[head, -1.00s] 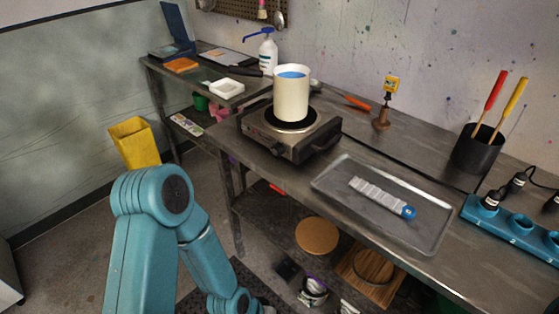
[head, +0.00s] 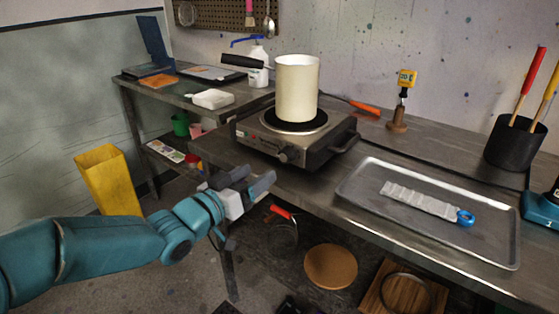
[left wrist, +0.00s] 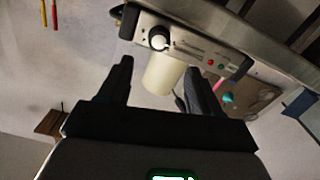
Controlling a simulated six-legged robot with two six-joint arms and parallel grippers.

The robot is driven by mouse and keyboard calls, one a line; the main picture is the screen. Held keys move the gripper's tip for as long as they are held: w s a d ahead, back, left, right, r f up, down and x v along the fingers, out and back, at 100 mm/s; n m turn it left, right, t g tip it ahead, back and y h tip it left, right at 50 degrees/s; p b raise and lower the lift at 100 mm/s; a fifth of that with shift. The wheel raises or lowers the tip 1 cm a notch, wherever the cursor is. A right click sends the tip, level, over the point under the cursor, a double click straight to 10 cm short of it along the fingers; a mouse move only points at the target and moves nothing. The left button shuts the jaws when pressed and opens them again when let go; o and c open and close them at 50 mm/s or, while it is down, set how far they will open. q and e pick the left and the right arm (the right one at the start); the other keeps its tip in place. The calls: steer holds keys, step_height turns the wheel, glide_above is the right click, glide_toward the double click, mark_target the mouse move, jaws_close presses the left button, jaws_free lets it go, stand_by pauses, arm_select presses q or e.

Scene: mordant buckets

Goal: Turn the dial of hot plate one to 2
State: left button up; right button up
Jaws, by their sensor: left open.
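One hot plate (head: 272,140) stands on the metal bench with a cream pot (head: 297,88) on its round black top. Its dial (head: 289,155) is on the front panel, at the right end in the head view. In the left wrist view, which is upside down, the dial (left wrist: 159,38) is black with a pale ring; its setting is too small to read. My left gripper (head: 253,178) is open and empty, in front of and below the panel, apart from the dial. Its two fingers also show in the left wrist view (left wrist: 155,70).
A metal tray (head: 495,250) with a white strip lies right of the hot plate. A wooden stand with a yellow tag (head: 407,79) and a black tool cup (head: 514,143) stand behind. A yellow bin (head: 108,180) is on the floor at left. The lower shelf holds several things.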

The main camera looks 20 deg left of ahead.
mark_target(283, 157)
arm_select(q)
steer(key=x, duration=0.9)
steer(key=shift+w+d+f, duration=0.1)
steer(key=shift+w+d, duration=0.05)
steer(key=shift+d, duration=0.1)
steer(key=c, duration=1)
